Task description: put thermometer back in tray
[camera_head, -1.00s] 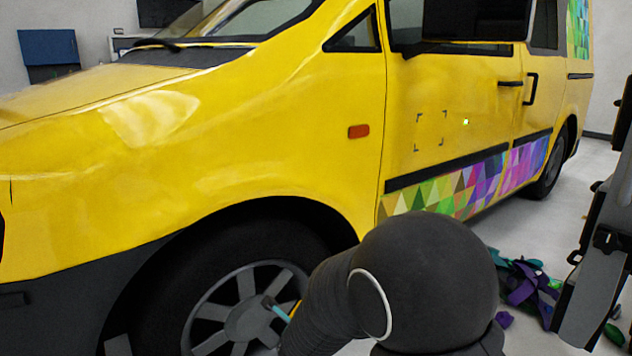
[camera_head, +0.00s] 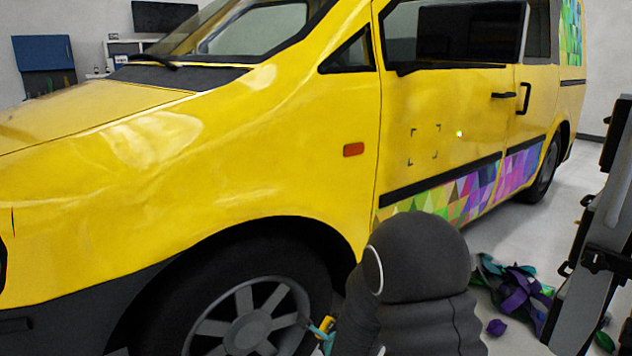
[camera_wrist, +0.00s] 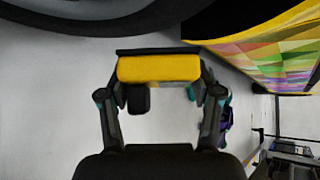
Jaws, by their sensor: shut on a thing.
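The thermometer (camera_wrist: 158,69) is a yellow, block-shaped tool with a black part hanging under it in the wrist view. My gripper (camera_wrist: 160,88) is shut on it, one finger at each side, and holds it above the pale floor. In the head view a small yellow bit of the thermometer (camera_head: 327,323) shows beside the teal tips of my gripper (camera_head: 320,332), in front of the van's front wheel. My arm hides part of it. I cannot make out a tray in either view.
A yellow van (camera_head: 250,130) fills the head view, its front wheel (camera_head: 245,325) close to my gripper. Purple and green vinyl scraps (camera_head: 520,290) lie on the floor. A dark grey upright structure (camera_head: 590,260) stands at the right. Floor between scraps and van is clear.

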